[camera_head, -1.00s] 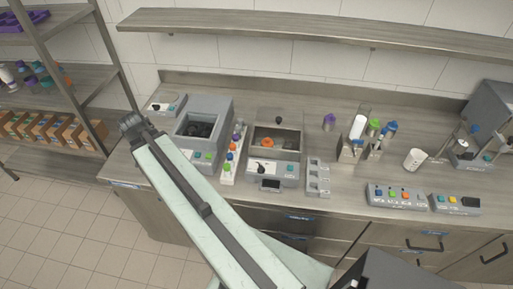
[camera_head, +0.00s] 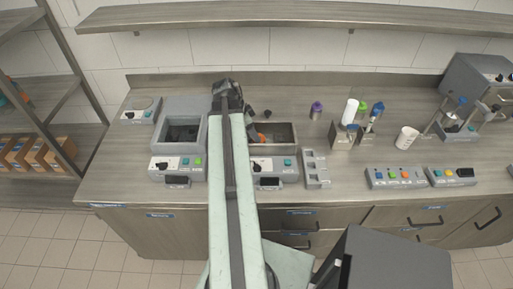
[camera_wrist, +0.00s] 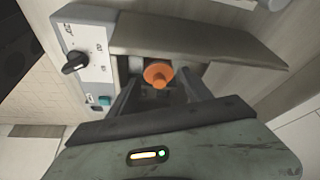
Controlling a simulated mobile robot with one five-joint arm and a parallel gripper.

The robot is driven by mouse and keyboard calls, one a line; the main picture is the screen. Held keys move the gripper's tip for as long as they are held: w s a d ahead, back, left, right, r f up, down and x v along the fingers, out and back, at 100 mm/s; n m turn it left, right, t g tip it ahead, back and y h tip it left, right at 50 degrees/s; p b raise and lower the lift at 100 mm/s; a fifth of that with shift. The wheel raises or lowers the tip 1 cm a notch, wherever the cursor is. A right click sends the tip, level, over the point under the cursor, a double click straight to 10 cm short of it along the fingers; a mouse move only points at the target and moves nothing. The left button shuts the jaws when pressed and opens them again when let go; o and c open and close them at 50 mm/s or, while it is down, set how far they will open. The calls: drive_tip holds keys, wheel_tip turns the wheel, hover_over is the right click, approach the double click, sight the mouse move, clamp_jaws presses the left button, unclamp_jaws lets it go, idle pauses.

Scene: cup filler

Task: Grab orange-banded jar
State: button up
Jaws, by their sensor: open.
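An orange round top (camera_head: 262,138) shows inside the grey open-topped box unit (camera_head: 288,127) right of my arm. It is likely the orange-banded jar, but a band cannot be made out. In the wrist view the same orange piece (camera_wrist: 158,74) shows past the fingers, roughly between them, with pale parts beside it. My gripper (camera_wrist: 160,92) is open, its dark fingers spread, with nothing seen held. Whether the fingers are inside the box cannot be told. In the head view my arm hides the fingers and part of the box.
Another box unit (camera_head: 180,132) stands left of my arm. A purple-topped bottle (camera_head: 316,110), a bottle rack (camera_head: 345,138) and a white cup (camera_head: 406,138) are to the right. A control panel with a black knob (camera_wrist: 76,62) is close left in the wrist view.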

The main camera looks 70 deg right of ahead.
drive_tip(key=b+x, duration=0.5)
drive_tip(key=x, duration=0.2)
drive_tip(key=shift+s+a+b, duration=0.1)
drive_tip(key=shift+b, duration=0.2)
drive_tip(key=shift+r, duration=0.15)
drive_tip(key=shift+c, duration=0.4)
clamp_jaws()
